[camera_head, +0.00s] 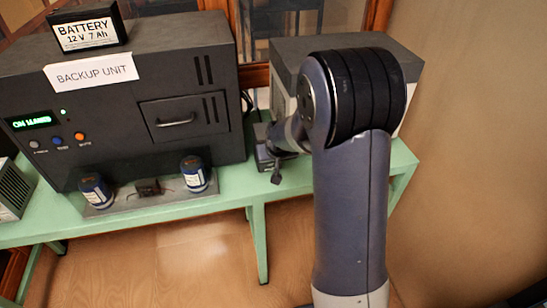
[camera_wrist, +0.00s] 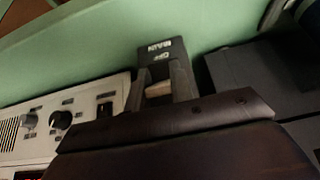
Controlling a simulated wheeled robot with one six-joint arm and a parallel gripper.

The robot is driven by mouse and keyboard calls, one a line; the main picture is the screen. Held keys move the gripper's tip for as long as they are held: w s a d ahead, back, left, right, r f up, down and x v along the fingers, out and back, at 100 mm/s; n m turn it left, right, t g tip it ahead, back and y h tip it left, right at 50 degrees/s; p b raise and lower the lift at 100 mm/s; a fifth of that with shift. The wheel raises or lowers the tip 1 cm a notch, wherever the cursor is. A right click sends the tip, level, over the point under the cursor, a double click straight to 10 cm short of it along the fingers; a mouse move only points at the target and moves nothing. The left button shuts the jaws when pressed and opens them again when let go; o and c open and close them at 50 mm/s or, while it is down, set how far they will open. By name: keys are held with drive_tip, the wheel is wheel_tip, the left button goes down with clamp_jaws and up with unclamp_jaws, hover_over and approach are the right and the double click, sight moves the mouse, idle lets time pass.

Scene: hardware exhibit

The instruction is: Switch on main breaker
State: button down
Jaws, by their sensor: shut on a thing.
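The main breaker (camera_wrist: 160,50) is a dark box in the wrist view, with white lettering that seems to read MAIN and OFF. It stands on the green bench. My gripper (camera_wrist: 161,84) has one finger on each side of a pale piece at the breaker, which looks like its lever. It is shut on that piece. The dark gripper body hides the near part of the breaker, so the lever's position cannot be told. In the head view, my arm covers most of this spot; a dark box (camera_head: 264,148) shows just left of my wrist.
The backup unit (camera_head: 190,70) stands left, with a lit green display and a battery (camera_head: 88,28) on top. Two blue capped cylinders are on a plate before it. A grey box (camera_head: 290,62) is behind my arm. The wrist view shows a white knobbed panel (camera_wrist: 90,95).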

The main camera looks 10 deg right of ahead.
idle(0.3)
drive_tip(key=c, duration=1.2)
unclamp_jaws()
drive_tip(key=shift+c, duration=0.2)
drive_tip(key=shift+r, duration=0.1)
drive_tip(key=v, duration=1)
drive_tip(key=shift+s+r+b, duration=0.2)
drive_tip(key=shift+b, duration=0.15)
drive_tip(key=x, duration=1.1)
drive_tip(key=shift+r, duration=0.1)
